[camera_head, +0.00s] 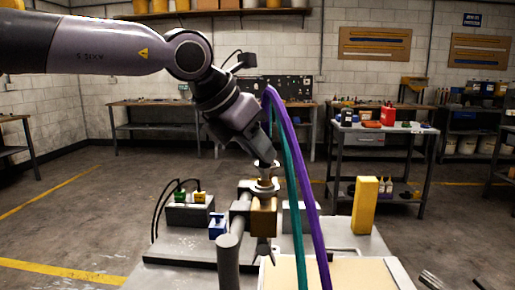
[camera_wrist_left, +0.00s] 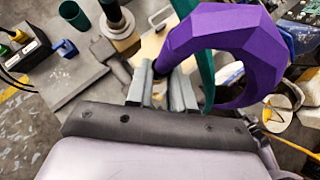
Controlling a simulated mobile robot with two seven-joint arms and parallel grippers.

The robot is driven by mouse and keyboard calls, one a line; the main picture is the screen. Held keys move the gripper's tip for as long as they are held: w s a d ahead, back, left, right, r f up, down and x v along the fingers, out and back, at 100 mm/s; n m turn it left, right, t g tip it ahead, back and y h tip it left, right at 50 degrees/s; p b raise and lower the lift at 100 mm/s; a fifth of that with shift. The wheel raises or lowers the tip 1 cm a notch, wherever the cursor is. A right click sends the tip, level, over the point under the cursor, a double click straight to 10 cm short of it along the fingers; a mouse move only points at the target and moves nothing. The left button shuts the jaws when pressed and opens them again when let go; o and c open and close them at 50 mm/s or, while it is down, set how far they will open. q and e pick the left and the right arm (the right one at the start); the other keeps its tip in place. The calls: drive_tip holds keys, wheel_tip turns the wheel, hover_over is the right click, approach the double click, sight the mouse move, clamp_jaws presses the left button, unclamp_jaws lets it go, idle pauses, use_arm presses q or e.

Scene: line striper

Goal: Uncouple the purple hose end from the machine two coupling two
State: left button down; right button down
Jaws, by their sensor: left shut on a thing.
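The purple hose (camera_head: 298,170) arches beside a teal hose (camera_head: 292,165) and runs down toward the front. In the left wrist view the purple hose (camera_wrist_left: 235,45) curves large across the right side, its end (camera_wrist_left: 157,72) between my finger pads. My left gripper (camera_head: 265,150) points down above a brass block (camera_head: 263,216) with a metal fitting (camera_head: 265,182) on top. It is shut on the purple hose end, and the pads (camera_wrist_left: 163,92) hide much of the grip. I cannot tell whether the end still touches the fitting. Grey pieces at the lower right may be my right gripper.
A grey bench (camera_head: 175,247) carries a box with green and yellow plugs (camera_head: 188,212), a blue block (camera_head: 217,226) and a grey post (camera_head: 229,262). A yellow block (camera_head: 364,205) and a pale board (camera_head: 340,275) are at right. A tool cart (camera_head: 383,133) stands behind.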

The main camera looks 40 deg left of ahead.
use_arm(q)
drive_tip(key=shift+r, duration=0.2)
wheel_tip(320, 180, up, 4)
drive_tip(key=p, duration=0.2)
drive_tip(key=shift+f+p, duration=0.15)
drive_tip(key=shift+p, duration=0.25)
